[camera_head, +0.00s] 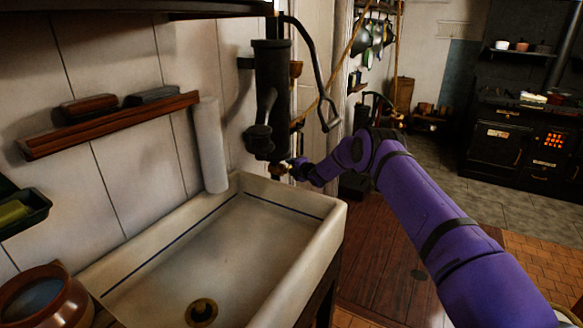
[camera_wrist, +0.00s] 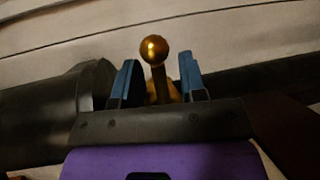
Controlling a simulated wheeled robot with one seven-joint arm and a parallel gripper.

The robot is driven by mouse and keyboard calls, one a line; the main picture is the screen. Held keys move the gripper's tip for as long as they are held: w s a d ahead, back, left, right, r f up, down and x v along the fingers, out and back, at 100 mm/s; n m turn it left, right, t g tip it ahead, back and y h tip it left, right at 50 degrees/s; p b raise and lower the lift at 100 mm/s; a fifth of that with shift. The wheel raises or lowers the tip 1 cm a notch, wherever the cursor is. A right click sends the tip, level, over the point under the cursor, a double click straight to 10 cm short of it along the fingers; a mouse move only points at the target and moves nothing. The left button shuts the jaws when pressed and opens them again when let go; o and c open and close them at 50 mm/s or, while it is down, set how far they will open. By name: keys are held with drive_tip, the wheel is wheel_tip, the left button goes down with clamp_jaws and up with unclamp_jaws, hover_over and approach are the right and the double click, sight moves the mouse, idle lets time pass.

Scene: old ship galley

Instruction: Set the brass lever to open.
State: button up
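The brass lever shows in the wrist view as a round brass knob (camera_wrist: 154,49) on a short stem. My gripper (camera_wrist: 159,78) is open, with one blue finger to the left of the stem and one to the right. Gaps show on both sides, and the knob stands out past the fingertips. In the head view my gripper (camera_head: 294,167) is at the foot of the dark hand pump (camera_head: 272,95), beside a small brass part (camera_head: 278,169). The lever's full shape and its setting cannot be told there.
A white sink (camera_head: 240,240) with a brass drain (camera_head: 201,312) lies below the pump. A pump handle (camera_head: 318,70) hangs above my wrist.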

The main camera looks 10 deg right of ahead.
drive_tip(key=shift+c, duration=0.3)
clamp_jaws()
